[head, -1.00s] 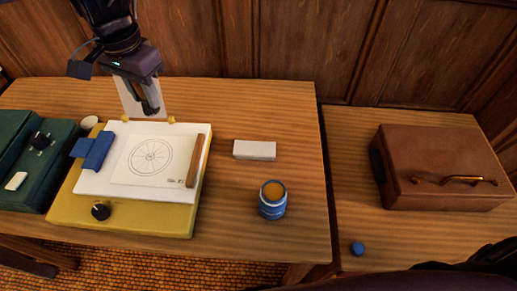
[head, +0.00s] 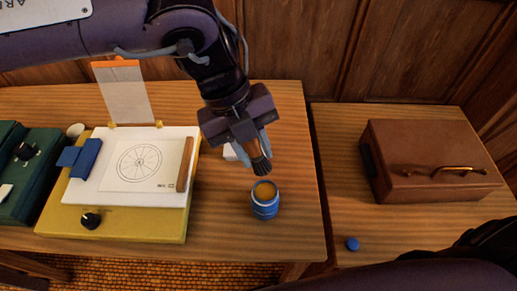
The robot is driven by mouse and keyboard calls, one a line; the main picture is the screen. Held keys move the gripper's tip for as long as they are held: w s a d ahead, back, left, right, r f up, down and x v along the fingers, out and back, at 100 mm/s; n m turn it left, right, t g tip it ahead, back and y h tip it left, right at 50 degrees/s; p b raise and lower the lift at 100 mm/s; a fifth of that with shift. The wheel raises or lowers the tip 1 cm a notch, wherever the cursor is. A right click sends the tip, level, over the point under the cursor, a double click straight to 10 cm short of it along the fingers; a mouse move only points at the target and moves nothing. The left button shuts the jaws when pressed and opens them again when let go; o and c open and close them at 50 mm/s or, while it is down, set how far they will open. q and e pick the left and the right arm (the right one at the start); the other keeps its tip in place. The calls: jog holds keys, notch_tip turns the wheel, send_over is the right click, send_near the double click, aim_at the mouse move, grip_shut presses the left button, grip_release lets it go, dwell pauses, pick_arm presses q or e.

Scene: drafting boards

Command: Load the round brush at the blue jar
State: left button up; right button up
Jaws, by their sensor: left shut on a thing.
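The blue jar (head: 265,208) stands upright and open on the wooden table, with amber-orange contents showing at its mouth. My left gripper (head: 252,143) is above and just behind the jar. It is shut on the round brush (head: 260,164), which has a brown body and dark bristles pointing down. The bristle tip is close above the jar's back rim and appears apart from it. The upper part of the brush is hidden by the gripper. My right gripper is not in view.
A yellow drafting board (head: 120,228) with a wheel drawing (head: 140,163) lies to the left. A white block (head: 230,152) is partly hidden behind my gripper. A brown case (head: 425,150) and a small blue round thing (head: 352,244) are on the right table. Bare wood surrounds the jar.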

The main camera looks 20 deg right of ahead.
aim_at(258, 171)
pick_arm(q)
jog(key=shift+s+d+f+m, duration=0.1)
jog(key=shift+s+d+m, duration=0.25)
jog(key=shift+m, duration=0.25)
jog(key=shift+s+a+f+b, duration=0.1)
jog(key=shift+f+b, duration=0.55)
jog(key=shift+b, duration=0.05)
notch_tip(258, 171, down, 3)
jog(key=b, duration=0.2)
jog(key=shift+b, duration=0.3)
jog(key=shift+f, duration=0.35)
jog(key=shift+f+b, duration=0.4)
jog(key=shift+b, duration=0.05)
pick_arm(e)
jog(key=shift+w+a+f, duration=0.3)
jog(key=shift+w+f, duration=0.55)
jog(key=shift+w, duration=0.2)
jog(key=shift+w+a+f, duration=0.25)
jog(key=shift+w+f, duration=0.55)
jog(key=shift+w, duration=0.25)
pick_arm(q)
jog(key=shift+f+b, duration=0.4)
jog(key=shift+f, duration=0.15)
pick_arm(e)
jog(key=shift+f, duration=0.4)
pick_arm(q)
jog(key=shift+f, duration=0.1)
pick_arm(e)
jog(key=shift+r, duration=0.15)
